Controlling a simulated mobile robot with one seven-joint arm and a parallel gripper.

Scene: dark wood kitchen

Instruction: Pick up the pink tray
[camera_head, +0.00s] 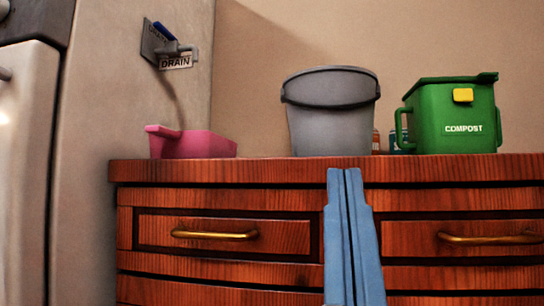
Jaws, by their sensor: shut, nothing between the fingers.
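The pink tray (195,144) sits on the left end of the wooden counter, close to the wall. Its left side rises higher than its right. My gripper (345,172) shows as two long blue fingers pointing up in front of the drawers. The fingers are shut together with nothing between them. Their tips reach about the height of the counter's front edge. The gripper is to the right of the tray and lower, apart from it.
A grey bucket (331,115) and a green compost bin (453,118) stand right of the tray, with small bottles partly hidden between them. The counter (250,171) has drawers with brass handles (214,235). A metal appliance (28,170) is at left.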

